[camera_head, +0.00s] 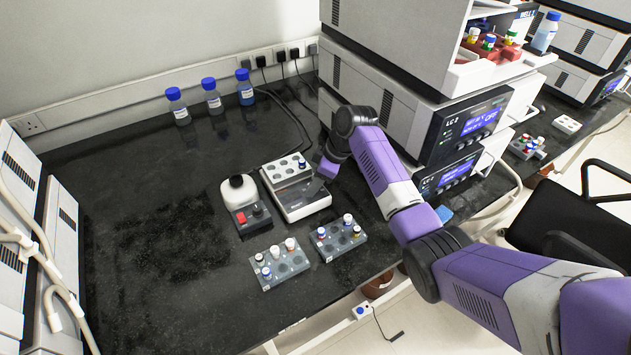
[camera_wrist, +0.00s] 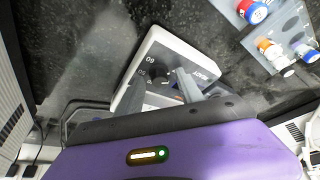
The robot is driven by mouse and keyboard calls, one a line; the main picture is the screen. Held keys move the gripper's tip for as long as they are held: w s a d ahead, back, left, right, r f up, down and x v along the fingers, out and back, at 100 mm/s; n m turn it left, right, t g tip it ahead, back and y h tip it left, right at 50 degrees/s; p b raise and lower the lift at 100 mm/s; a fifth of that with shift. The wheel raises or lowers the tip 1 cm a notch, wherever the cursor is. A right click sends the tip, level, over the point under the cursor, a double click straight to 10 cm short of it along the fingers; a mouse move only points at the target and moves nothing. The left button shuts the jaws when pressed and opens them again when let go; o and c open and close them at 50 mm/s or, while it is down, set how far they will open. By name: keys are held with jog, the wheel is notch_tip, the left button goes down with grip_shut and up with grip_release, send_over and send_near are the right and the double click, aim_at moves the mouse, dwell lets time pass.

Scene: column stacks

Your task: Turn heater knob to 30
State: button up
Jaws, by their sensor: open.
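The heater is a white block (camera_head: 283,170) with round wells on top, standing mid-bench in the head view. My gripper (camera_wrist: 162,80) is open, one finger on each side of the knob. I cannot tell whether the fingers touch it. In the head view my gripper (camera_head: 316,185) is at the heater's right side.
Vial racks (camera_head: 279,265) (camera_head: 338,238) sit in front. Blue-capped bottles (camera_head: 212,99) line the wall. Stacked instruments (camera_head: 400,110) rise behind right. The left bench is clear.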

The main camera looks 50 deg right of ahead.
grip_shut()
jog(key=shift+a+p, duration=0.1)
jog(key=shift+p, duration=0.25)
jog(key=shift+r+m+h+p, duration=0.15)
jog(key=shift+m+h+p, duration=0.25)
jog(key=shift+m+p, duration=0.6)
jog(key=m+h+p, duration=0.1)
jog(key=m+p, duration=0.1)
jog(key=shift+a+m+t, duration=0.15)
jog(key=shift+m+t, duration=0.25)
jog(key=m+h+p, duration=0.1)
jog(key=m+p, duration=0.1)
jog(key=m, duration=0.1)
jog(key=shift+a, duration=0.1)
jog(key=shift+m+g+h+p, duration=0.3)
jog(key=shift+m+h+p, duration=0.4)
jog(key=shift+m, duration=1.2)
jog(key=shift+w, duration=0.1)
